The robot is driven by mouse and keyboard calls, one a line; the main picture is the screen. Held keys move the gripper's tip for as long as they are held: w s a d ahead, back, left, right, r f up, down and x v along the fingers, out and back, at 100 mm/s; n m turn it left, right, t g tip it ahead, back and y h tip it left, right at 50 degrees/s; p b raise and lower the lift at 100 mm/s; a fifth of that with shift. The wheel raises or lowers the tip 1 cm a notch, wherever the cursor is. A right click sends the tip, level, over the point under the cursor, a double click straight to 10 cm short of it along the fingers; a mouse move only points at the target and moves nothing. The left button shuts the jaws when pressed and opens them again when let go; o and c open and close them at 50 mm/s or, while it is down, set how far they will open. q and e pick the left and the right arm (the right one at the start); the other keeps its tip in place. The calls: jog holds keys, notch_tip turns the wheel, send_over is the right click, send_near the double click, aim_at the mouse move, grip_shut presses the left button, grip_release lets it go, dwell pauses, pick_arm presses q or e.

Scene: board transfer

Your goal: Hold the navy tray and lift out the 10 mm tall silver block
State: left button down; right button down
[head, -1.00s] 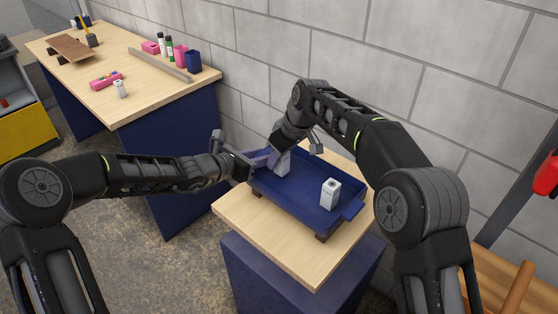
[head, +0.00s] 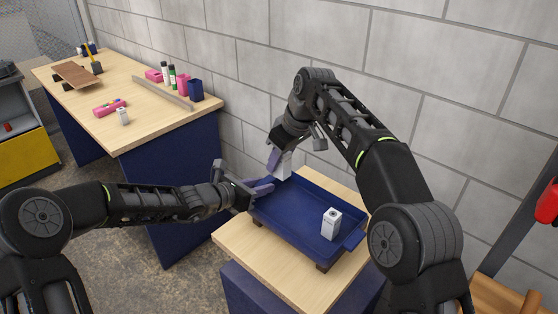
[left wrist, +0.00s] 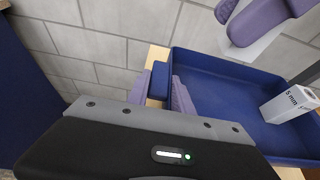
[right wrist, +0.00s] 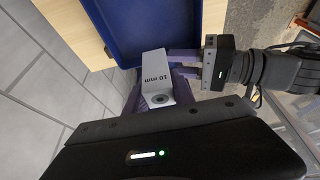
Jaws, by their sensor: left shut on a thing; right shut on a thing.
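The navy tray (head: 300,218) stands on a small wood-topped stand; its floor also shows in the left wrist view (left wrist: 215,95). My left gripper (head: 262,188) is shut on the tray's handle at its left end. My right gripper (head: 277,160) is shut on the silver block (head: 284,170), marked "10 mm" in the right wrist view (right wrist: 156,75), and holds it above the tray's far left corner. A second silver block (head: 331,224), marked "5 mm" in the left wrist view (left wrist: 290,103), stands upright in the tray's right part.
The small stand's wooden top (head: 250,258) is bare in front of the tray. A block wall (head: 440,110) rises close behind. A longer workbench (head: 150,118) at the left holds a small silver block (head: 123,117), a pink box, bottles and a navy cup (head: 196,90).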

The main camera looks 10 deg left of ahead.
pick_arm(q)
jog(key=c, duration=1.1)
grip_release()
jog(key=shift+o, duration=0.2)
jog(key=v, duration=1.2)
jog(key=shift+f, duration=0.1)
